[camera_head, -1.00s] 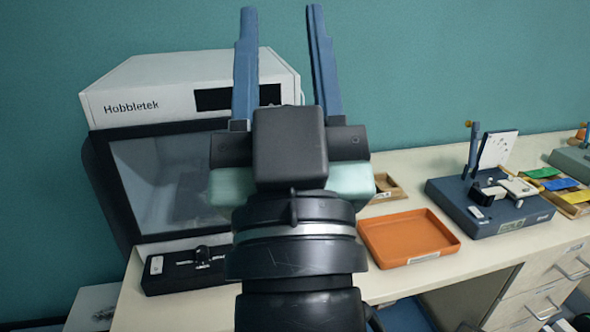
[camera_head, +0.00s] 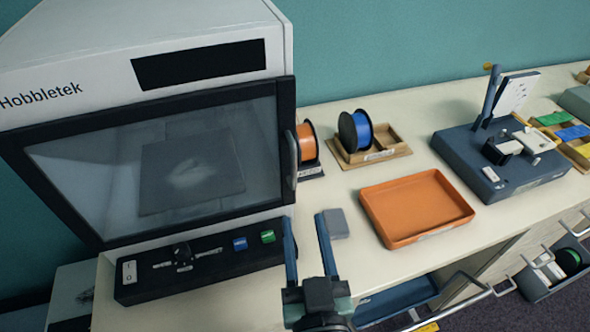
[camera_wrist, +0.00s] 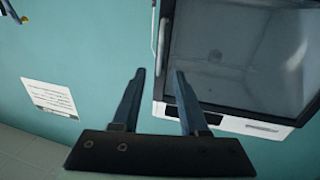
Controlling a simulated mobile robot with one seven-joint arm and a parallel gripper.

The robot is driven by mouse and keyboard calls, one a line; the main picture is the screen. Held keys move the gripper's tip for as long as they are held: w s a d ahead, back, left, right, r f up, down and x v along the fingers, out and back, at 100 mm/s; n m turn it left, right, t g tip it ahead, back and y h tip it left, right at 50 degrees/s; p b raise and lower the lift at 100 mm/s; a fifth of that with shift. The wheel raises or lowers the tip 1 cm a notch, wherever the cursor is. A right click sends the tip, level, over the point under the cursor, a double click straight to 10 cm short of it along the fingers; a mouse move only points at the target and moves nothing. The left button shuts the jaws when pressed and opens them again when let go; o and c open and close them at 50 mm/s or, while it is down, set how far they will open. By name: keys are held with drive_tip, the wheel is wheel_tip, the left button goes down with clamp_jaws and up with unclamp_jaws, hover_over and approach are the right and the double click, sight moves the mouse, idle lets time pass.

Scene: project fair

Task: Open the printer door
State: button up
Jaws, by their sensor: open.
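The printer (camera_head: 150,50) is a white Hobbletek box on the left of the head view. Its door (camera_head: 170,170) has a dark frame and a large window, and it looks shut. The door's upright handle (camera_head: 291,160) is at its right edge. My gripper (camera_head: 306,219) is open and empty, below and slightly right of the handle in the head view. In the wrist view the printer appears upside down, with the door (camera_wrist: 240,50) at upper right. There the handle (camera_wrist: 161,42) lies just beyond the gap between my open fingertips (camera_wrist: 159,71), apart from them.
A black control panel (camera_head: 215,270) sits below the door. Orange (camera_head: 306,142) and blue (camera_head: 362,131) spools, an orange tray (camera_head: 385,228) and a small grey block (camera_head: 337,223) are on the counter (camera_head: 340,270). A drawer (camera_head: 545,285) stands open at lower right.

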sight(294, 171)
drive_tip(key=w+p, duration=0.1)
drive_tip(key=w, duration=0.2)
drive_tip(key=w+a+p, duration=0.1)
drive_tip(key=w, duration=0.3)
drive_tip(key=w+p, duration=0.1)
drive_tip(key=w, duration=0.3)
drive_tip(key=shift+a, duration=0.2)
clamp_jaws()
idle(1.0)
